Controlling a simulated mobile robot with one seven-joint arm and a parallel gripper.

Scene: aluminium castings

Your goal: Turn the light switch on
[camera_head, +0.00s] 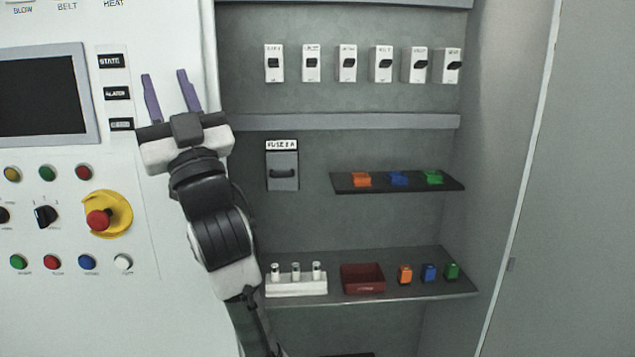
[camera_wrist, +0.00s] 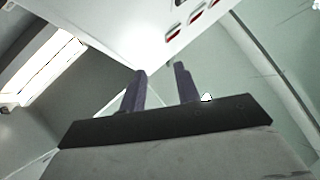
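A row of several white switches with black levers is on the upper back wall of the open cabinet in the head view, from the leftmost switch (camera_head: 274,63) to the rightmost switch (camera_head: 452,66). Their small labels are too blurred for me to tell surely which is the light switch. My gripper (camera_head: 168,80) is left of the row, in front of the white control panel, fingers pointing up. Its two purple-grey fingers are apart with nothing between them. In the wrist view my gripper (camera_wrist: 160,69) is also open and empty, and no switch lever shows there.
The control panel (camera_head: 135,240) has a dark screen (camera_head: 42,95), several buttons and a red emergency stop (camera_head: 98,220). A fuse box (camera_head: 282,170) is below the switches. A small shelf (camera_head: 345,184) and a lower shelf (camera_head: 380,295) hold coloured parts. The cabinet's right wall bounds the space.

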